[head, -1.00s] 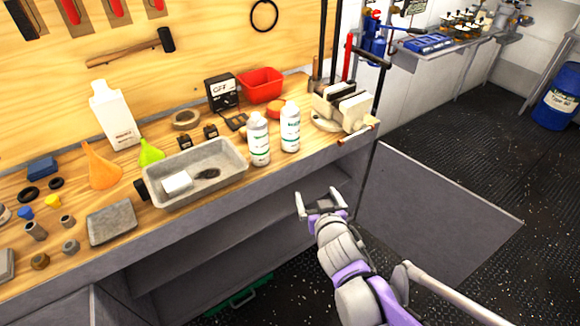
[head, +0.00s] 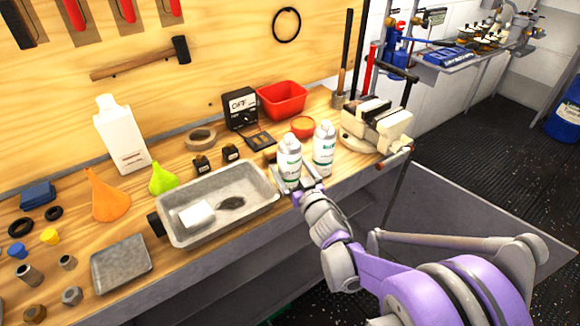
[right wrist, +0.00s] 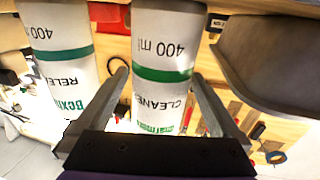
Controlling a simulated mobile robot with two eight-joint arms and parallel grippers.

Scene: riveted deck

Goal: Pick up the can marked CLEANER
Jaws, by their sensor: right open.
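The can marked CLEANER (right wrist: 163,70) is white with a green band and stands upright on the bench. In the head view it is the left of two similar cans (head: 289,158). My right gripper (right wrist: 159,80) is open, with one finger on each side of this can in the right wrist view, which appears upside down. In the head view the right gripper (head: 297,182) is low at the can's front, by the bench edge. The second can (right wrist: 60,55), with a label starting RELE, stands close beside it (head: 324,148). My left gripper is not in view.
A grey metal tray (head: 180,236) sits just left of the CLEANER can. A vise (head: 375,125) stands to the right of the cans. An orange-topped round tin (head: 303,126), a red bin (head: 283,100) and a black meter (head: 241,108) are behind.

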